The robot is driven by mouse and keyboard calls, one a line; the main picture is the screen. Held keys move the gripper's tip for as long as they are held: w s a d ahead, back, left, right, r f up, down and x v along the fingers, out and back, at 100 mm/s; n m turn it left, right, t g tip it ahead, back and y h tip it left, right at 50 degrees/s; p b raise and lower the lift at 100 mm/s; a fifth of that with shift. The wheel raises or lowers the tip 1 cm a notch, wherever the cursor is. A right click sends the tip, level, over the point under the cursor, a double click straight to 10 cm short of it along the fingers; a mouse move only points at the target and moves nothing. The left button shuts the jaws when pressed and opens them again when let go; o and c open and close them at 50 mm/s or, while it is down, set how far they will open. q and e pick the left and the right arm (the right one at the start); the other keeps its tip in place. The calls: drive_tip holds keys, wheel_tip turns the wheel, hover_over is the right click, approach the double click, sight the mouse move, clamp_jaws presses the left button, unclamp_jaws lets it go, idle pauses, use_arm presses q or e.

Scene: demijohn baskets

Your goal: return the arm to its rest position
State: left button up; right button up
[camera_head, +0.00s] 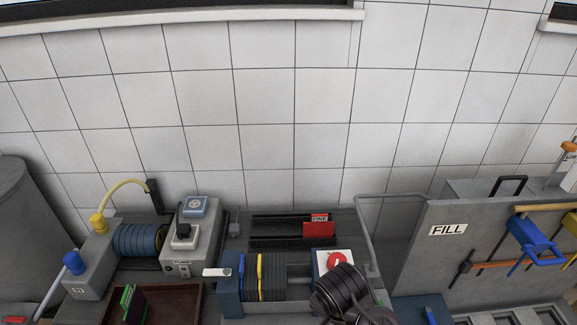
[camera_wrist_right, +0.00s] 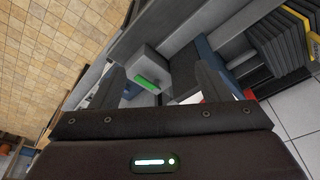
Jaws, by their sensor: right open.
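My right gripper (camera_wrist_right: 160,76) shows in the right wrist view with its two dark fingers spread apart. I see nothing held between them. Beyond the fingers is a grey block with a green strip (camera_wrist_right: 147,82), apart from the gripper as far as I can tell. In the head view a dark, rounded part of my arm shows at the bottom, right of centre, in front of the bench. The gripper itself cannot be made out there. My left gripper is in neither view.
The bench holds a grey machine with blue rings (camera_head: 140,240), a brown tray (camera_head: 180,303) with green plates (camera_head: 133,302), a rack of dark plates (camera_head: 285,275), a red button (camera_head: 337,260) and a red card (camera_head: 319,229). A panel with a FILL sign (camera_head: 447,229) stands at right.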

drive_tip(key=s+d+r+n+t+y, duration=0.1)
drive_tip(key=s+d+n+t+y, duration=0.1)
drive_tip(key=s+d+n, duration=0.75)
wheel_tip(320, 180, down, 36)
drive_tip(key=g+b, duration=0.2)
drive_tip(key=b, duration=0.6)
use_arm(q)
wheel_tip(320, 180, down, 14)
drive_tip(key=b, duration=0.6)
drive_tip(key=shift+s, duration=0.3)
use_arm(e)
drive_tip(key=s+d+f, duration=0.1)
drive_tip(key=s+f, duration=0.9)
drive_tip(key=f, duration=0.2)
drive_tip(key=s+d+f+g, duration=0.1)
drive_tip(key=s+d+f, duration=0.1)
drive_tip(key=s+f, duration=0.8)
wheel_tip(320, 180, down, 4)
drive_tip(key=shift+s+r+n+h, duration=0.2)
drive_tip(key=shift+s+n+h, duration=0.15)
drive_tip(key=shift+n, duration=0.1)
